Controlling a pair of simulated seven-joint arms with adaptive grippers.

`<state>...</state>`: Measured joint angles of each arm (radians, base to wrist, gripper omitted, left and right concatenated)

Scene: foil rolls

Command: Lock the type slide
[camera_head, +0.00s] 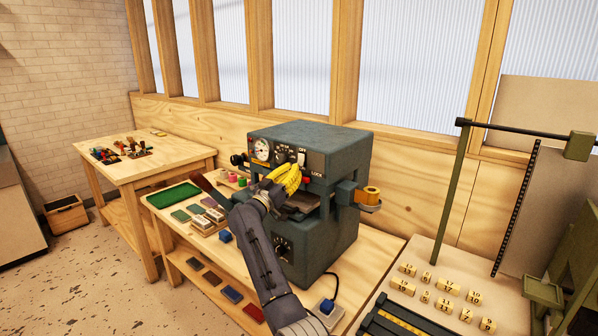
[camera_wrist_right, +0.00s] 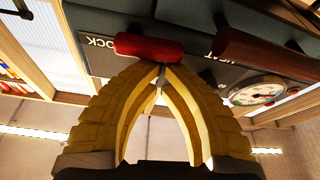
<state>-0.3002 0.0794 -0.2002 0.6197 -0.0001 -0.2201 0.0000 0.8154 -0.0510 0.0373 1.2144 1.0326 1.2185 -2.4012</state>
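The dark grey foil press (camera_head: 330,225) stands on the wooden bench, its front panel carrying a gauge, knobs and a LOCK label. A red lock knob (camera_head: 306,180) sits by that label; the right wrist view shows it as a red cylinder (camera_wrist_right: 148,46). My right gripper (camera_head: 296,172) is in front of the panel with its yellow fingers shut. In the wrist view its tips (camera_wrist_right: 161,70) meet just below the red knob, with nothing seen held between them. Whether they touch the knob is unclear. The type slide is not clearly visible behind my arm. My left gripper is not in view.
A dark red handle (camera_head: 211,188) juts from the press's left side. An orange foil roll (camera_head: 371,195) is on its right. A green tray (camera_head: 173,195) and small blocks lie left on the bench. Yellow number blocks (camera_head: 447,286) lie on the right table.

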